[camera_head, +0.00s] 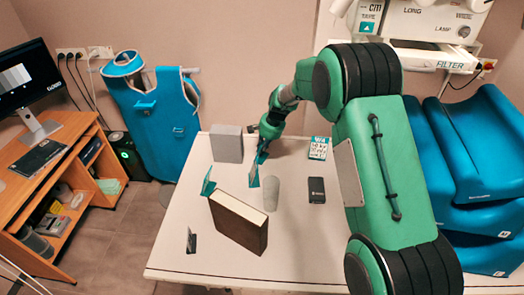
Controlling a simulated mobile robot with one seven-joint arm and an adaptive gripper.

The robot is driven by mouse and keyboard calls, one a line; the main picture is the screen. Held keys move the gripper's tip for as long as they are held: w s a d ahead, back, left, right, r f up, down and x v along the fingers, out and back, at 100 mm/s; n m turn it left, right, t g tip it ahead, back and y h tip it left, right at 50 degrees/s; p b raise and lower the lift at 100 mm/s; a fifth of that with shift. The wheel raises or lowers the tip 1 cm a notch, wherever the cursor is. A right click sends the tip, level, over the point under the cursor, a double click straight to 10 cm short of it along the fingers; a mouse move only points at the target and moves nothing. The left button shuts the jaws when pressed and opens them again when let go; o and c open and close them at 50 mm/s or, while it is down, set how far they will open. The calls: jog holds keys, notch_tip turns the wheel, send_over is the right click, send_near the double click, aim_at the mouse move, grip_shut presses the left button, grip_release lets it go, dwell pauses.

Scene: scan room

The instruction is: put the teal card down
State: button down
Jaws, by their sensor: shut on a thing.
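My gripper (262,152) reaches down over the white table from its far side, with my green arm coming in from the right. It is shut on a thin teal card (254,171), which hangs upright below the fingers near the middle of the table. The fingers are small and partly hidden here. I cannot tell whether the card's lower edge touches the tabletop. A second small teal piece (208,182) stands at the table's left side, by the far left corner of a brown book.
On the white table (200,263), the brown book (240,226) stands in front of the card. A grey cylinder (271,193) is close right of the card. A grey box (227,144), black box (316,190), patterned card (318,148) and small dark card (191,241) stand around. The front right is clear.

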jog(key=shift+f, duration=0.1)
jog(key=c, duration=1.9)
grip_release()
jog(key=shift+o, duration=0.2)
jog(key=shift+p+v, duration=0.5)
jog(key=shift+v, duration=1.6)
